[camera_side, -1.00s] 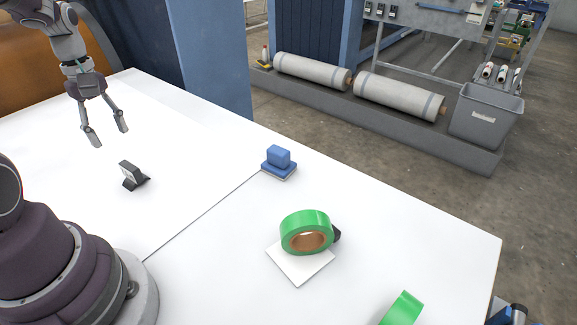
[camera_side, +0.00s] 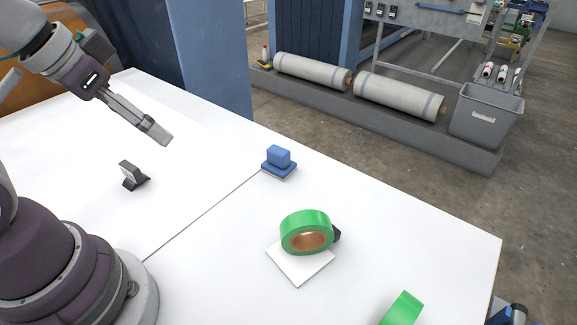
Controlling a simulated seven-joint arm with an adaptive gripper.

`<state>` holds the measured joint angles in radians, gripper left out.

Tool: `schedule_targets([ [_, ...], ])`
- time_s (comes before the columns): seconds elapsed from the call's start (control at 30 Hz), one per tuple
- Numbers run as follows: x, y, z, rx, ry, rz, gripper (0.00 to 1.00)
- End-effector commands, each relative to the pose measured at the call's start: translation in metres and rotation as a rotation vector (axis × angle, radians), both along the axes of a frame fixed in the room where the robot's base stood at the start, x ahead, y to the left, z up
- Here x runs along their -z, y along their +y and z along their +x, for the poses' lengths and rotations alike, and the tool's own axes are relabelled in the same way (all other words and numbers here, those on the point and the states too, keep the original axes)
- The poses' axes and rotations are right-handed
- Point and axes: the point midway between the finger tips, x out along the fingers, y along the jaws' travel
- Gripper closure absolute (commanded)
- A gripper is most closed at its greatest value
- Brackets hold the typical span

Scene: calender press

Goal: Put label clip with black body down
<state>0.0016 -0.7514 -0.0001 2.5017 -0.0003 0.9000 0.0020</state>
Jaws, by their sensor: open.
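The label clip with black body (camera_side: 134,176) stands on the white table at the left, with a pale face on its left side. It touches nothing but the table. My gripper (camera_side: 160,133) is above the table, up and to the right of the clip and apart from it. Its fingers point down to the right and overlap each other in this view. It is open and holds nothing that I can see.
A blue block-shaped thing (camera_side: 279,162) sits near the table's back edge. A green tape roll (camera_side: 306,232) rests on a white square (camera_side: 298,268), with a dark thing (camera_side: 336,233) partly hidden behind it. The white table (camera_side: 210,165) is clear between clip and blue thing.

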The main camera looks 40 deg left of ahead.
Motion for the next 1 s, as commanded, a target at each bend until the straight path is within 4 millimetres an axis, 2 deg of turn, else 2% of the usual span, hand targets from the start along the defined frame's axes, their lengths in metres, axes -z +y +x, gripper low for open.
schedule_targets([
  [0.07,0.001,0.0,0.0,0.004,0.009,0.001,0.5],
  [0.17,0.013,0.0,0.003,0.054,0.098,0.016,0.5],
  [0.37,0.072,0.008,0.003,0.289,0.495,0.176,0.5],
  [0.5,0.111,0.028,-0.005,0.46,0.784,0.381,0.5],
  [0.6,0.13,0.049,-0.012,0.579,0.986,0.57,0.5],
  [0.7,0.138,0.074,-0.013,0.689,1.18,0.794,0.5],
  [0.8,0.134,0.097,-0.007,0.78,1.358,1.038,0.5],
  [0.9,0.124,0.111,0.004,0.837,1.494,1.253,0.5],
  [1.0,0.116,0.117,0.014,0.864,1.578,1.398,0.5],
])
